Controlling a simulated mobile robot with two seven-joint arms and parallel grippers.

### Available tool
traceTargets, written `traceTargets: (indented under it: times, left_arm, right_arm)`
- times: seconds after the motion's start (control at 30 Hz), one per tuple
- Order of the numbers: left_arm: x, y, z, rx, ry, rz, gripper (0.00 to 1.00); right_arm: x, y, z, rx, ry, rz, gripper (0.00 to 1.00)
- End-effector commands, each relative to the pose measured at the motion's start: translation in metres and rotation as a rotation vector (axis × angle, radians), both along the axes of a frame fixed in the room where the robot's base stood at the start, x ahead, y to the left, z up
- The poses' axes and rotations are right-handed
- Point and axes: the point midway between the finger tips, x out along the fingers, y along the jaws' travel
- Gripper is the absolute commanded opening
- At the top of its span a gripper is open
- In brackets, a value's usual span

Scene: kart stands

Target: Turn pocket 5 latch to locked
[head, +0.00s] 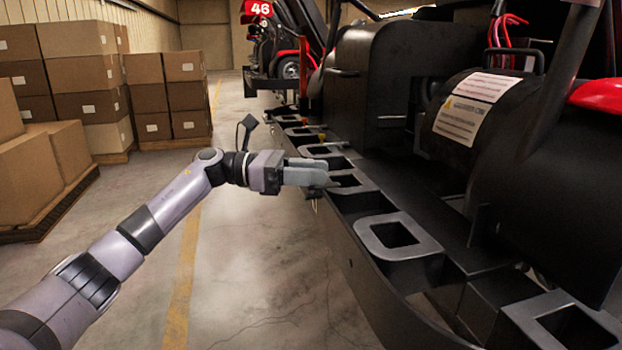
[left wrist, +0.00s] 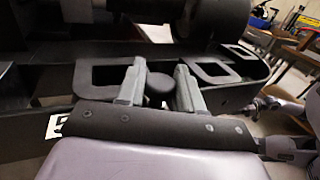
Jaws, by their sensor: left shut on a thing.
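My left gripper (head: 322,175) reaches in from the left to the edge of the kart's side rail. In the left wrist view its two grey fingers (left wrist: 160,80) stand on either side of a dark rounded knob (left wrist: 158,87), which looks like the latch, and are shut on it. The fingers hide the latch in the head view. A grey-framed pocket (head: 369,186) lies just beyond the fingertips. A white label (left wrist: 57,125) with a partly covered black mark, perhaps a 5, shows in the left wrist view. The latch's angle cannot be told. My right gripper is not in view.
More square pockets run along the rail, one nearer (head: 427,246) and others farther back. The kart's black drum (head: 530,150) stands right of the rail. Stacked cardboard boxes (head: 85,75) stand on pallets at left. The floor between is clear.

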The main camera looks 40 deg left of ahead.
Motion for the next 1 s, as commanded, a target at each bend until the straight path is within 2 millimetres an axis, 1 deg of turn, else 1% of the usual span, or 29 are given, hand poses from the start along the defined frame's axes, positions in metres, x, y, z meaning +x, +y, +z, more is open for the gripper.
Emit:
traceTargets:
  times: [0.03, 0.6, 0.63, 0.67, 0.7, 0.93, 1.0]
  left_arm:
    - [0.0008, 0.0008, 0.0039, -0.006, -0.008, -0.006, 0.05]
    - [0.0007, 0.0007, 0.0051, -0.007, -0.009, -0.03, 0.05]
    - [0.0007, 0.0007, 0.0051, -0.007, -0.009, -0.03, 0.45]
    - [0.0006, 0.0005, 0.005, -0.007, -0.009, -0.031, 0.55]
    - [0.0005, 0.0005, 0.0046, -0.006, -0.009, -0.031, 0.56]
    - [0.0003, 0.0006, 0.0022, -0.004, -0.004, -0.032, 0.56]
    - [-0.0008, 0.0032, 0.0018, -0.003, -0.004, -0.031, 0.56]
  right_arm:
    - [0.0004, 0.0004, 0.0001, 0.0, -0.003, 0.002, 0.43]
    - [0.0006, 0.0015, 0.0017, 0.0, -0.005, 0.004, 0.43]
    - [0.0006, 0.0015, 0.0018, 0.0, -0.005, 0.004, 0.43]
    - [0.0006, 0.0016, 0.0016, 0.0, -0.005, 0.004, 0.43]
    - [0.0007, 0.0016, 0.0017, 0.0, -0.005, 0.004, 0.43]
    - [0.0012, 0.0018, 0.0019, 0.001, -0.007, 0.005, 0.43]
    - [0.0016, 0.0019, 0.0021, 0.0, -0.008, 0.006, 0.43]
